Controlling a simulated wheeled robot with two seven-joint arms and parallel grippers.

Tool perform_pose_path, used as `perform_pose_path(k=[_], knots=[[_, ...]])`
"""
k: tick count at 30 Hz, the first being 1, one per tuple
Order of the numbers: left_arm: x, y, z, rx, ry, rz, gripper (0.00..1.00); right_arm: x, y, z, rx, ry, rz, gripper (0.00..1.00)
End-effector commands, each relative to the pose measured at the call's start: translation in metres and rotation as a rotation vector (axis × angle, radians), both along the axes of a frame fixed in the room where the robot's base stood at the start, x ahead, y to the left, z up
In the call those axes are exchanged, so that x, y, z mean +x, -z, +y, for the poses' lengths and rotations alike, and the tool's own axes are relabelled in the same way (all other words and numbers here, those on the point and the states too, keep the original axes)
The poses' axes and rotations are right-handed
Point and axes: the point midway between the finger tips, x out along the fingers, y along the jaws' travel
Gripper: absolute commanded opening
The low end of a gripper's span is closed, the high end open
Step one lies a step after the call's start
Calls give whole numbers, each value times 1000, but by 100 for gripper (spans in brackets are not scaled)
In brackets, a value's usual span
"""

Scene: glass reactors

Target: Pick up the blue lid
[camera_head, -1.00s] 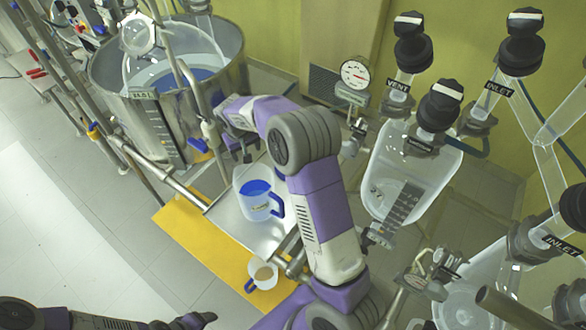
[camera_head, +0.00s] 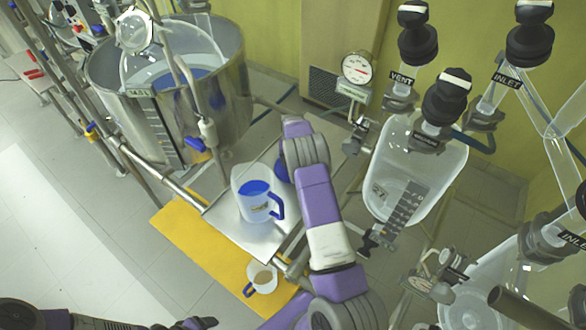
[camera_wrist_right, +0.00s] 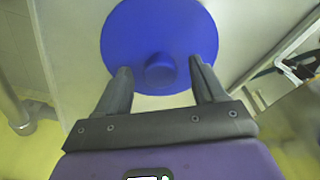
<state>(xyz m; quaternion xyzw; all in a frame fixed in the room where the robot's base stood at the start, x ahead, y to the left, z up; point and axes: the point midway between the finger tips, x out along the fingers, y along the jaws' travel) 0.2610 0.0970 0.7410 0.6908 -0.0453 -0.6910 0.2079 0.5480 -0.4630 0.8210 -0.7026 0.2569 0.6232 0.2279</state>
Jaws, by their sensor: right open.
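The blue lid (camera_wrist_right: 140,30) is a round disc with a central knob, lying on a pale metal tray in the right wrist view. In the head view only a blue sliver of the lid (camera_head: 281,173) shows beside my right arm. My right gripper (camera_wrist_right: 160,68) is open, its two fingers over the lid on either side of the knob. Whether the fingers touch the lid I cannot tell. In the head view my arm hides the right gripper. My left gripper (camera_head: 196,323) is partly visible at the bottom edge, far from the lid; its jaws are unclear.
A clear jug with blue liquid (camera_head: 256,205) stands on the metal tray (camera_head: 225,212), left of the lid. A smaller cup (camera_head: 262,278) sits on the yellow platform (camera_head: 190,235). A steel vessel (camera_head: 225,110) stands behind left; a glass reactor (camera_head: 425,165) stands right.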

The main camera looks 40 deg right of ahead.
Motion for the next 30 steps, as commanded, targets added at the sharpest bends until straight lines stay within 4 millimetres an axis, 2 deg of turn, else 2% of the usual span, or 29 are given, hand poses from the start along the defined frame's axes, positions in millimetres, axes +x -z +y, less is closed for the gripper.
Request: perform_pose_path(k=[3, 10, 22, 30], knots=[[0, 1, 0, 0, 0, 0, 69, 1, 9, -1, 0, 0, -1, 70], [0, 1, 0, 0, 0, 0, 69, 1, 9, -1, 0, -1, -1, 70], [0, 1, 0, 0, 0, 0, 69, 1, 9, 0, 0, -1, -1, 8], [0, 1, 0, 0, 0, 0, 69, 2, 5, -1, -1, -1, -3, 8]])
